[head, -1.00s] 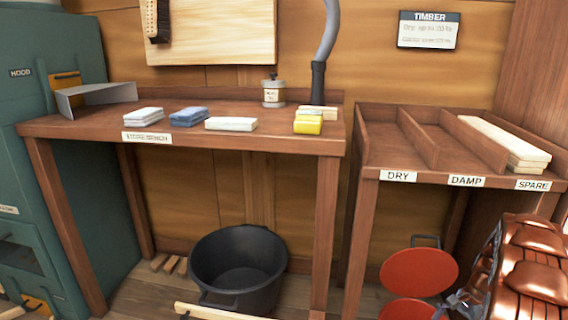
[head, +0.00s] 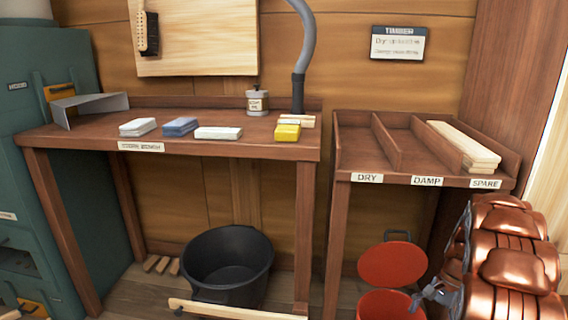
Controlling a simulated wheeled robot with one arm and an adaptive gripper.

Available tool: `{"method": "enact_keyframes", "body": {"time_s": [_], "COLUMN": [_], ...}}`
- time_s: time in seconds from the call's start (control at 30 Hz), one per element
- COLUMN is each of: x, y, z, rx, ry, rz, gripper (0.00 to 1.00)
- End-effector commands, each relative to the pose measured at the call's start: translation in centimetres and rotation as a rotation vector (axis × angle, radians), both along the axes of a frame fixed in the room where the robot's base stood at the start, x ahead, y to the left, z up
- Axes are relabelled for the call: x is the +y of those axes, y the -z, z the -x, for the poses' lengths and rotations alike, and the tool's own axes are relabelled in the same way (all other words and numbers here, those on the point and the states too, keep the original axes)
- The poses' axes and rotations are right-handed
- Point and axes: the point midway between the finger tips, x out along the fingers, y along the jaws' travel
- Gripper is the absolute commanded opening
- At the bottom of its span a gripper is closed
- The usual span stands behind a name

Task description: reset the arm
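Copper-coloured rounded segments at the lower right look like my folded arm and cover part of the view there. A small grey jointed piece at their left edge looks like my gripper (head: 430,292). It shows in front of the red containers, too small and partly hidden to tell whether its fingers are open or shut. I see nothing clearly held in it.
The work bench (head: 75,137) bears several blocks, including a yellow one (head: 287,132), and a small pot (head: 257,103). The timber rack (head: 345,150) holds pale boards (head: 465,143) at right. A black tub (head: 228,265) and red containers (head: 392,265) stand below.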

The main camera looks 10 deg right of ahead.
Motion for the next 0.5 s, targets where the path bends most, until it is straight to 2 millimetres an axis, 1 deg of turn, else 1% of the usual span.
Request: {"method": "enact_keyframes", "body": {"time_s": [0.03, 0.07, 0.17, 0.2, 0.27, 0.3, 0.5], "x": [0.7, 1.1, 2.7, 3.5, 4.9, 5.8, 10.4], "y": [-1.9, -2.6, -6.0, -7.6, -10.1, -11.8, -19.5], "z": [0.0, 0.0, 0.0, 0.1, 0.3, 0.6, 1.9], "rx": [-0.001, -0.002, -0.009, -0.011, -0.013, -0.017, -0.031], "ry": [-0.017, -0.028, -0.073, -0.095, -0.133, -0.158, -0.285], "rz": [0.004, 0.006, 0.017, 0.022, 0.028, 0.033, 0.053], "gripper": [0.97, 0.97, 0.97, 0.97, 0.97, 0.97, 0.97]}}
